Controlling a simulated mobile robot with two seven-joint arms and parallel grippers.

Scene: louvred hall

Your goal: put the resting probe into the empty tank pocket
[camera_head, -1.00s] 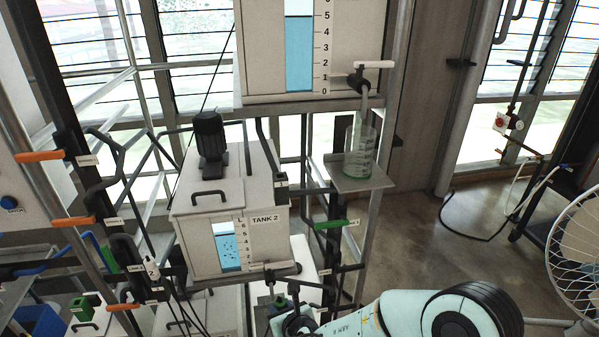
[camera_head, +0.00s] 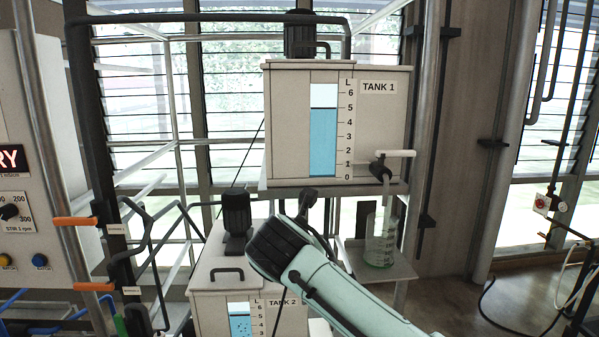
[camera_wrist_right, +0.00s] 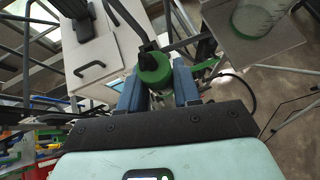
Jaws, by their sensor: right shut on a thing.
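In the right wrist view, my right gripper (camera_wrist_right: 159,88) has its two blue fingers closed around a green-capped piece with a black top and cable, which looks like the probe (camera_wrist_right: 154,68). Its lower end is hidden. In the head view my right arm rises from the bottom right, in front of Tank 2; its gripper and the probe cannot be made out there. Tank 2 (camera_head: 208,271) is a white box with a black motor and lid handle; its lid also shows in the wrist view (camera_wrist_right: 95,50). Tank 1 (camera_head: 290,130) stands higher, behind. I cannot make out an empty pocket. My left gripper is out of view.
A glass beaker (camera_head: 380,243) stands on a small shelf (camera_head: 398,271) under Tank 1's tap (camera_head: 380,170). Pipes with orange handles (camera_head: 78,221) and a control panel (camera_head: 20,150) are at left. Floor is open at right.

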